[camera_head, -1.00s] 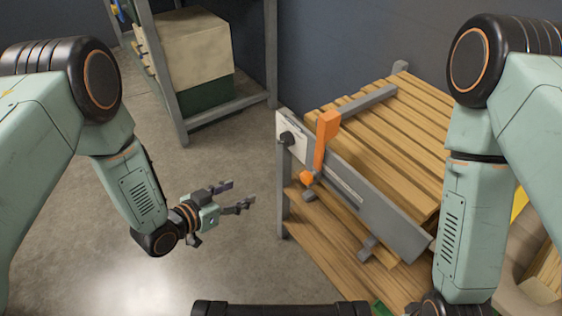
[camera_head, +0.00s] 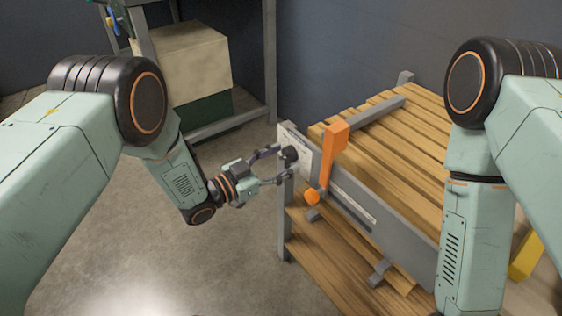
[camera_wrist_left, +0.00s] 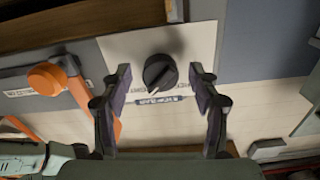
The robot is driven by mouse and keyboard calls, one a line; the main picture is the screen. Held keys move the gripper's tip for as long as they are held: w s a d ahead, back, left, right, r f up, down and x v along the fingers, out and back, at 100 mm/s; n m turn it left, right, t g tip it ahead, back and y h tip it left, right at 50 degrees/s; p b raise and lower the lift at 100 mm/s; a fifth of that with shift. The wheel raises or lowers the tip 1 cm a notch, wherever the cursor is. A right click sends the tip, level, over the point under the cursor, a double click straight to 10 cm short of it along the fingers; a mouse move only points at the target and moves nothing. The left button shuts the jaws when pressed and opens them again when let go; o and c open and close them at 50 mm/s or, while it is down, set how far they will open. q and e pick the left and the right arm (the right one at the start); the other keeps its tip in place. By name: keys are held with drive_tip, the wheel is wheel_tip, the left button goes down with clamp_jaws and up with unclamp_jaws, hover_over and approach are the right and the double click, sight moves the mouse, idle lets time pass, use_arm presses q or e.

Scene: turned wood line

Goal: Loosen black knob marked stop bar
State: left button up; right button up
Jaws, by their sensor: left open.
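The black knob (camera_head: 290,154) sits on a pale plate (camera_head: 300,142) at the left end of the bench's grey front rail. In the left wrist view the knob (camera_wrist_left: 160,72) is round with a ridged grip, with a small label below it, too blurred to read surely. My left gripper (camera_head: 279,165) is open, its fingers pointing at the knob. In the wrist view its fingertips (camera_wrist_left: 160,85) lie on either side of the knob with gaps on both sides. My right gripper is out of view; only my right arm shows.
An orange lever (camera_head: 333,155) with an orange ball end stands just right of the plate. The slatted wooden bench (camera_head: 400,135) fills the right. A shelf rack (camera_head: 270,75) with a cream and green box (camera_head: 190,65) stands behind. Open floor lies at left.

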use_arm(q)
drive_tip(key=shift+w+d, duration=0.1)
drive_tip(key=shift+d, duration=0.1)
drive_tip(key=shift+c, duration=0.5)
drive_tip(key=c, duration=1.1)
